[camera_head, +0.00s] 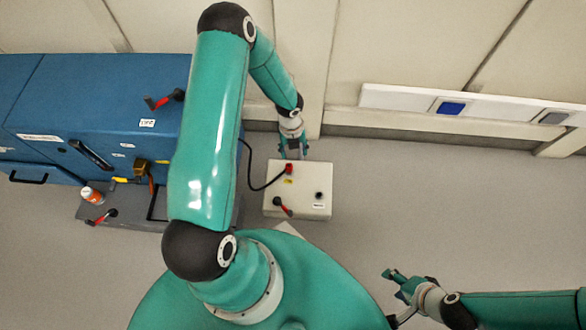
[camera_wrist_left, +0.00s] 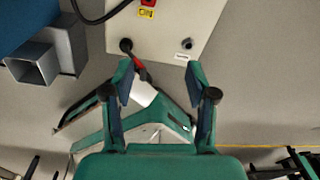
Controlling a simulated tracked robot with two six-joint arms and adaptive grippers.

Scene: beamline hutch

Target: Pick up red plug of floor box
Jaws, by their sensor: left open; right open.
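The white floor box (camera_head: 304,176) stands on the floor below the wall; it also fills the top of the left wrist view (camera_wrist_left: 168,30). The red plug (camera_head: 289,168) sits at its upper edge with a black cable; in the left wrist view the plug (camera_wrist_left: 148,3) is cut by the top edge. My left gripper (camera_head: 293,151) is open and empty, close to the plug in the head view; I cannot tell its height above the box. Its fingers (camera_wrist_left: 160,76) are apart in the wrist view. My right gripper (camera_head: 392,284) is open and empty at lower right.
A red-handled lever (camera_head: 282,206) and a black round fitting (camera_head: 319,195) are on the box. The black cable (camera_head: 250,172) runs left to the blue cabinet (camera_head: 70,100). The wall is behind the box. Floor to the right is clear.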

